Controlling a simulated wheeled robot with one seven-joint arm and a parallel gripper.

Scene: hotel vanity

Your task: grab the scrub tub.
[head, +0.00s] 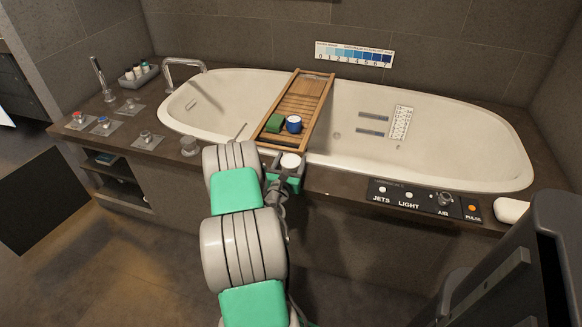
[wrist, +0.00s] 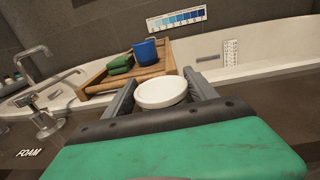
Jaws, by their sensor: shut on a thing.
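The scrub tub (head: 290,161), seen as a round white lid, is at the front rim of the bath, below the near end of the wooden bath tray. In the wrist view the white tub (wrist: 161,93) sits between my two grey fingers. My gripper (head: 286,172) is shut on it, one finger on each side, and it also shows in the wrist view (wrist: 160,98). The lower part of the tub is hidden by the gripper. I cannot tell whether the tub touches the ledge.
The wooden tray (head: 305,97) spans the bath, holding a blue cup (head: 294,124) and a green cloth (head: 273,123). Taps and a shower knob (head: 189,146) stand to the left. A control panel (head: 425,199) and white soap-like object (head: 511,210) lie to the right.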

